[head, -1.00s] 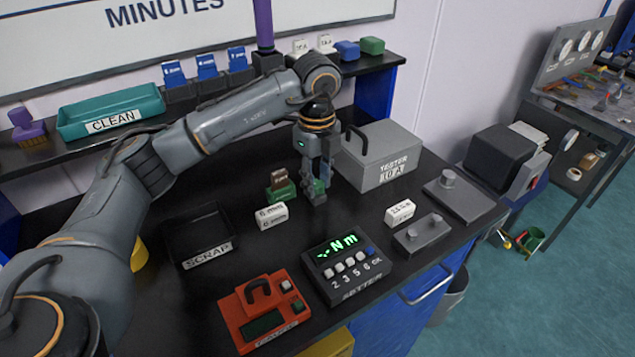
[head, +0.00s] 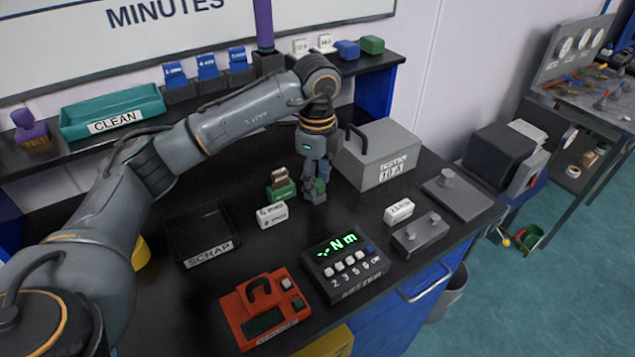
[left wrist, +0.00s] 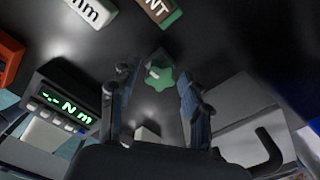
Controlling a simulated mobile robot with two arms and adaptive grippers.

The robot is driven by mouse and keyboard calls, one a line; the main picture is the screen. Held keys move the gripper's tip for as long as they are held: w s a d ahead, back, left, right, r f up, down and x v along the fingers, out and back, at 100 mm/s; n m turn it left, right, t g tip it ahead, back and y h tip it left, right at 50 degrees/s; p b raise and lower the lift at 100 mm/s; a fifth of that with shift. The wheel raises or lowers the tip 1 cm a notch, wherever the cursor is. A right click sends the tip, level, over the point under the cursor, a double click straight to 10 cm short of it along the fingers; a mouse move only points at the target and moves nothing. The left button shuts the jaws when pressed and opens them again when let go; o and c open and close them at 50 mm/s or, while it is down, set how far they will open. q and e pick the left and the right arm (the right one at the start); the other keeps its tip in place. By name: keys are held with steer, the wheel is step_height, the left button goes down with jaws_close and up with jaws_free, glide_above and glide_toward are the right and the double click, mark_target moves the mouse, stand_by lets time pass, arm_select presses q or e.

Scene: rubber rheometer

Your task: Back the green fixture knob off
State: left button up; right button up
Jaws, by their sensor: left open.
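The green fixture knob (left wrist: 160,74) is star-shaped with a pale mark, in the left wrist view. It lies between the two fingertips of my left gripper (left wrist: 158,80), with dark gaps on both sides. In the head view the left gripper (head: 316,194) points down over the bench, and only a sliver of the green knob (head: 321,186) shows behind its fingers. The gripper is open. A green fixture base (head: 281,193) holding a brown block (head: 279,175) stands just left of the gripper. My right gripper is out of view.
The grey tester box (head: 378,160) stands close behind and right of the gripper. The black setter (head: 345,268) with a green display, a white block (head: 272,215) and another white block (head: 398,211) are in front. The scrap tray (head: 205,255) is at left.

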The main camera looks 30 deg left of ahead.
arm_select(q)
steer(key=m+b, duration=0.1)
steer(key=m, duration=0.8)
steer(key=shift+b, duration=0.35)
steer(key=m+b, duration=0.1)
steer(key=m, duration=0.8)
steer(key=shift+b, duration=0.35)
steer(key=shift+c, duration=0.4)
jaws_close()
steer(key=n, duration=0.4)
steer(key=shift+p, duration=0.3)
